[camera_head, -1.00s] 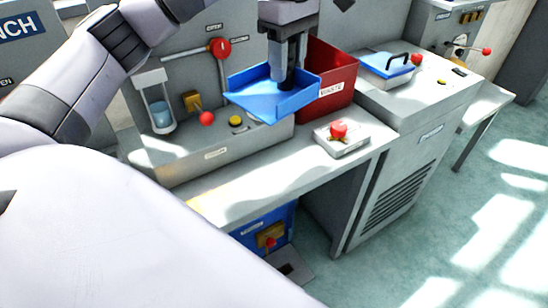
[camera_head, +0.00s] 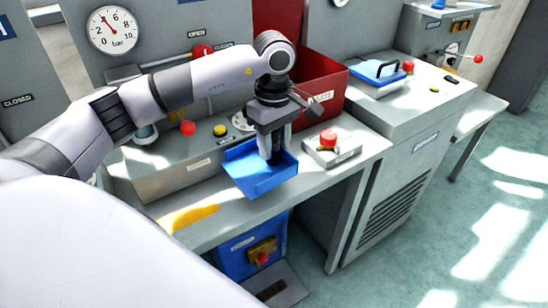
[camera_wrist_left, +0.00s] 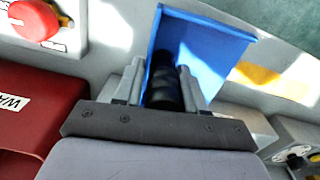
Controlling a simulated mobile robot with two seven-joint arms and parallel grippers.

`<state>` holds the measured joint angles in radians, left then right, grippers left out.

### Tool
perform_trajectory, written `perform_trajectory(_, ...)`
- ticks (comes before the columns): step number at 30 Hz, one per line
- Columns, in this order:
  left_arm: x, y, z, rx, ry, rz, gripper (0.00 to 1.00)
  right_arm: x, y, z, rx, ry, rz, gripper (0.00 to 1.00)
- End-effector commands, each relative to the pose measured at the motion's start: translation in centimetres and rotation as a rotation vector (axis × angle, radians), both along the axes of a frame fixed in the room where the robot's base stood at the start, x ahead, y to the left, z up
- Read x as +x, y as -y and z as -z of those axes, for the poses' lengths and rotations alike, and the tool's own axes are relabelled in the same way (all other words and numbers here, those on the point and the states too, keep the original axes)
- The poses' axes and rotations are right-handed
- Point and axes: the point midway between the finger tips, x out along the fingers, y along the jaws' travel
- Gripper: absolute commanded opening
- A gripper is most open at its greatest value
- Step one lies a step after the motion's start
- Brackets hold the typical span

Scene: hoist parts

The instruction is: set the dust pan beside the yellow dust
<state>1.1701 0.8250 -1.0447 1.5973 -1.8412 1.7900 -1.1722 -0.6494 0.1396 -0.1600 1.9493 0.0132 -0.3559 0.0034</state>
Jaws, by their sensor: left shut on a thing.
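The blue dust pan (camera_head: 252,172) is held by my left gripper (camera_head: 272,158) over the front part of the bench, to the right of the yellow dust. In the left wrist view the dust pan (camera_wrist_left: 205,52) shows beyond the fingers, and its black handle (camera_wrist_left: 165,82) is between the two fingers of my left gripper (camera_wrist_left: 168,88). The yellow dust (camera_head: 188,217) lies as a patch near the bench's front edge. It also shows in the left wrist view (camera_wrist_left: 258,78), past the pan's side. I cannot tell whether the pan touches the bench. My right gripper is not in view.
A red waste bin (camera_head: 322,92) stands behind the pan. A box with a red button (camera_head: 330,146) is on the bench to the right. A grey console with knobs (camera_head: 170,172) lies behind the dust. Bare bench top (camera_head: 222,205) shows between pan and dust.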

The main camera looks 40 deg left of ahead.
Motion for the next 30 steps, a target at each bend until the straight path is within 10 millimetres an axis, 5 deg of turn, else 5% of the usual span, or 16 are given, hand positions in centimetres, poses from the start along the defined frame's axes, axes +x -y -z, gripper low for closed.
perform_trajectory(12,0.0,0.0,4.5,-0.001,-0.001,-0.001,0.01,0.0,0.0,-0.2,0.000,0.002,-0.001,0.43)
perform_trajectory(23,0.0,0.0,5.0,0.000,0.000,-0.001,0.01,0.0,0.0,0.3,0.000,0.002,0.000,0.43)
perform_trajectory(24,0.0,0.0,4.9,0.000,0.000,-0.001,0.53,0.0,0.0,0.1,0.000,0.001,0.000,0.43)
perform_trajectory(25,0.0,0.0,4.8,0.000,0.000,-0.001,0.63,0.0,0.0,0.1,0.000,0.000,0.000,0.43)
perform_trajectory(30,0.0,0.0,4.8,0.000,0.000,-0.001,0.67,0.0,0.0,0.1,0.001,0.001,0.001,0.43)
